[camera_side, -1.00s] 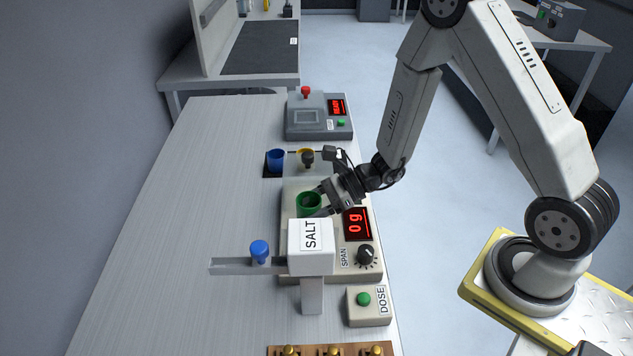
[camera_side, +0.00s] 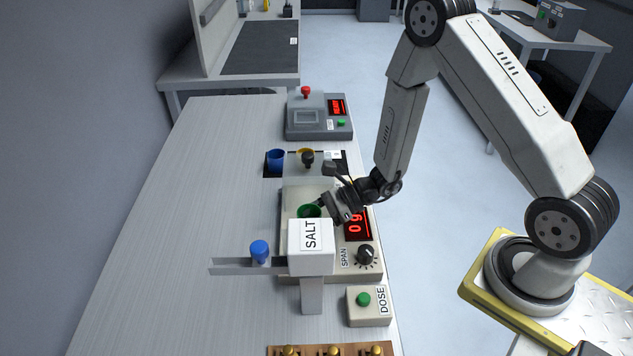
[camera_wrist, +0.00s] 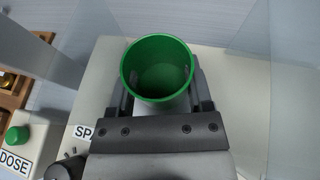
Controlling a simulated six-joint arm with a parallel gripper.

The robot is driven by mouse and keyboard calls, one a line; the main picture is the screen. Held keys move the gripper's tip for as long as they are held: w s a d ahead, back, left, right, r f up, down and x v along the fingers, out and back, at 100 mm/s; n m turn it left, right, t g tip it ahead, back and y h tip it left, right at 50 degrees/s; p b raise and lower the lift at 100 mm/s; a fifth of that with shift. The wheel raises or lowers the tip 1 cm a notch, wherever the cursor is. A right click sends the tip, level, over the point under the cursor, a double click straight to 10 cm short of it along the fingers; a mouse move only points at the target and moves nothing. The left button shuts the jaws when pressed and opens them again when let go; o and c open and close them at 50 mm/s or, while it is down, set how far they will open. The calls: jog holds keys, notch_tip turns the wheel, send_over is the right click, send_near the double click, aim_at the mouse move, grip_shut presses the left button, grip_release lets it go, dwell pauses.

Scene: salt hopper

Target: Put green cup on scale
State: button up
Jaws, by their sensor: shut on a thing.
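The green cup (camera_wrist: 158,70) is upright and empty between the two fingers of my gripper (camera_wrist: 160,95) in the wrist view. My gripper is shut on it. In the side view the cup (camera_side: 308,211) shows over the scale (camera_side: 292,195), partly hidden behind the white SALT hopper (camera_side: 310,248). My gripper (camera_side: 325,207) reaches it from the right. The scale's red display (camera_side: 357,224) reads 0 g. I cannot tell whether the cup's base touches the scale.
Clear panels stand around the scale's weighing area. The table's left side is clear.

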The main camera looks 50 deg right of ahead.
jog(key=shift+f, duration=0.15)
jog(key=o, duration=0.9)
jog(key=shift+o, duration=0.2)
jog(key=shift+r, duration=0.2)
jog(key=shift+v, duration=5.95)
